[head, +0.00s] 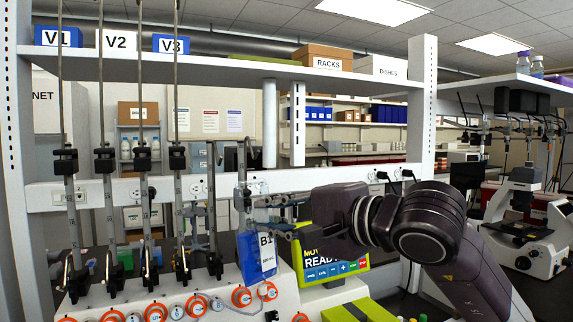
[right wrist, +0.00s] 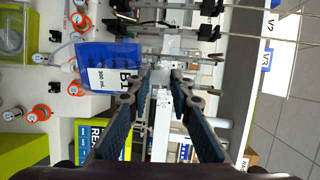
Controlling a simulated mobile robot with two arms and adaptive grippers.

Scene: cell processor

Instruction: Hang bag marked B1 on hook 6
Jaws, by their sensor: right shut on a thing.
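The bag marked B1 (head: 256,262) is blue with a white label and hangs upright in the head view, below the fingertips of my right gripper (head: 266,214). In the right wrist view the same bag (right wrist: 93,68) lies to the left of the fingertips (right wrist: 160,78). The right gripper is shut on the top part of the bag; the exact grip point is partly hidden. Several vertical rods with black clamps (head: 146,162) stand to the left of the bag. I cannot read which hook is number 6. My left gripper is not in view.
A machine with orange-ringed knobs (head: 241,297) is below the bag. A green-framed screen (head: 330,262) stands right of it, close under my right arm. A shelf (head: 215,67) with boxes runs above. A white post (head: 421,105) stands at the right, near the arm.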

